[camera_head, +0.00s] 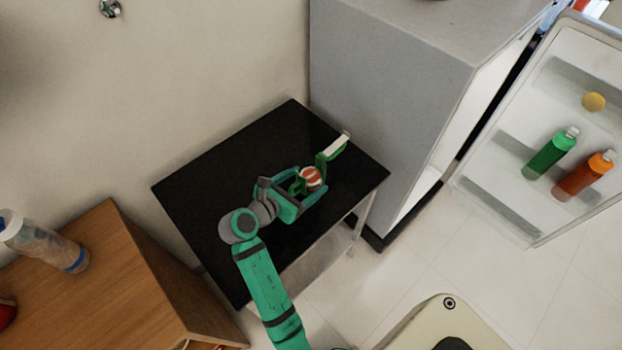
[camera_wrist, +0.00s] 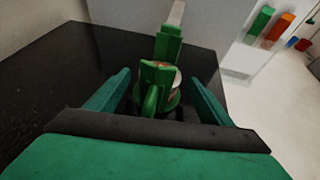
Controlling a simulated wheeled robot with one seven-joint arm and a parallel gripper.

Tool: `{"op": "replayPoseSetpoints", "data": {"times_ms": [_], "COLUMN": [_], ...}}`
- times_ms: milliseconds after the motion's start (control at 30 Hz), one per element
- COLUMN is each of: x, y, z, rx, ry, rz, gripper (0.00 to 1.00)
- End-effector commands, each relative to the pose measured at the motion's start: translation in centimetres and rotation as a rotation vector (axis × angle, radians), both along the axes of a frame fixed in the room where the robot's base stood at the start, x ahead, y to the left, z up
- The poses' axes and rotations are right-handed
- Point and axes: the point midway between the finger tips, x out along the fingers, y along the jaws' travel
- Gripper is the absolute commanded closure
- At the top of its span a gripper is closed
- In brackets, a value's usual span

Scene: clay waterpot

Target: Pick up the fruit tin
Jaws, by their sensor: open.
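The fruit tin (camera_head: 313,176), a small round thing with a red and white top, is on the black table (camera_head: 215,200). In the wrist view only a slice of the tin (camera_wrist: 177,78) shows behind green parts. A green object (camera_head: 325,160) with a handle-like part and a long pale-tipped arm stands close around or against the tin; I cannot tell which. It also shows in the wrist view (camera_wrist: 167,48). My gripper (camera_head: 309,183) is open, its fingers on either side of the tin and green object. The wrist view shows gaps beside both fingers (camera_wrist: 157,98).
A grey fridge (camera_head: 400,80) stands right behind the table, its door (camera_head: 510,190) open with green (camera_head: 549,155) and orange (camera_head: 584,177) bottles. A wooden cabinet (camera_head: 110,270) with a clear bottle (camera_head: 45,245) stands at left. The table's left part is bare.

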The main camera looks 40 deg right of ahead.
Motion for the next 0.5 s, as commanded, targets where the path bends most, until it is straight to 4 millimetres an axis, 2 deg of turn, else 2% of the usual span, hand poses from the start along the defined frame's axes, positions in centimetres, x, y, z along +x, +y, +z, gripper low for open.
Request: {"op": "replayPoseSetpoints", "data": {"times_ms": [33, 200, 500], "x": [0.1, 0.6, 0.7], "y": [-0.8, -2.5, -2.8], "z": [-0.3, -1.0, -1.2], "rx": [0.001, 0.001, 0.001], "ry": [0.001, 0.001, 0.000], "rz": [-0.004, -0.001, 0.000], "gripper": [0.26, 0.26, 0.26]}}
